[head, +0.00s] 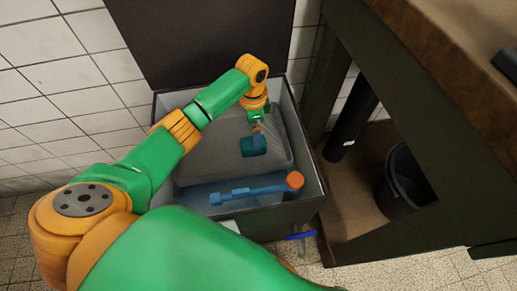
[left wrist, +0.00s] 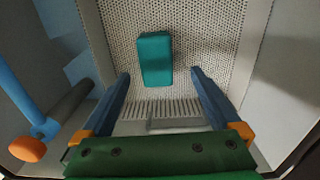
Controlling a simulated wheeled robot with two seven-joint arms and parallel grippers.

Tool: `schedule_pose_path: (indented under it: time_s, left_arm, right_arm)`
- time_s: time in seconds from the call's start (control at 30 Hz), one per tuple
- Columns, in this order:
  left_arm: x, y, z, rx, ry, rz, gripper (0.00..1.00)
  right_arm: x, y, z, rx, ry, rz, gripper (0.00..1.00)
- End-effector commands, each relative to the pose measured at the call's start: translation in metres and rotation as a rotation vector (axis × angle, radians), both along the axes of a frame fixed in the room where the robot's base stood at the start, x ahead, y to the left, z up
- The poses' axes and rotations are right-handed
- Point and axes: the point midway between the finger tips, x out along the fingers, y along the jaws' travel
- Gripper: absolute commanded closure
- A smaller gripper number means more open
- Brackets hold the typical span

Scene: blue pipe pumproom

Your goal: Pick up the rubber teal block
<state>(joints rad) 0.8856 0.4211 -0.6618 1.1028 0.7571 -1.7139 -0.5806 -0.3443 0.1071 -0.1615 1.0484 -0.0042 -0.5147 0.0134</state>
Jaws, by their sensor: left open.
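The teal block (head: 253,146) lies in an open dark box on a grey surface. In the left wrist view the block (left wrist: 155,58) is upright in the picture, on a perforated light surface, ahead of and between the lines of my fingers. My left gripper (head: 257,125) reaches down into the box, just above the block in the head view. In the left wrist view my left gripper (left wrist: 160,74) is open, with its two blue fingers apart and nothing between them. My right gripper is not in view.
The box (head: 312,165) has its lid (head: 200,40) raised against the tiled wall. A blue tool with an orange end (head: 255,190) lies in the box in front of the block. A dark bench (head: 430,60) and a black bucket (head: 405,178) stand at the right.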

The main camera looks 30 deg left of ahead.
Motion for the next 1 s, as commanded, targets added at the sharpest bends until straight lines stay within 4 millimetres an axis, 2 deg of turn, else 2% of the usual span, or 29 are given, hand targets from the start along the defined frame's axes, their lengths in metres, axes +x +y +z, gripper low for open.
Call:
schedule_pose_path:
  time_s: [0.17, 0.27, 0.43, 0.67, 0.7, 1.0]
  left_arm:
    - [-0.002, 0.000, -0.029, 0.001, 0.003, 0.000, 0.03]
    - [-0.005, 0.000, -0.055, 0.000, 0.003, 0.000, 0.03]
    - [-0.004, 0.000, -0.066, 0.002, 0.001, 0.000, 0.03]
    - [-0.004, 0.000, -0.066, 0.001, 0.000, -0.001, 0.03]
    - [-0.004, 0.000, -0.066, 0.001, 0.000, -0.001, 0.05]
    - [-0.004, 0.000, -0.066, 0.001, 0.000, 0.000, 0.86]
  right_arm:
    - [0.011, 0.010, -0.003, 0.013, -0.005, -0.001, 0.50]
    - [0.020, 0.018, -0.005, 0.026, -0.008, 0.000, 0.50]
    - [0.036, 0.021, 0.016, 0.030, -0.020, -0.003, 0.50]
    - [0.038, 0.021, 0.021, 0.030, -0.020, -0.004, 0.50]
    - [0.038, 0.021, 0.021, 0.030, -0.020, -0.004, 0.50]
    - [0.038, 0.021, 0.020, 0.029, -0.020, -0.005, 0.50]
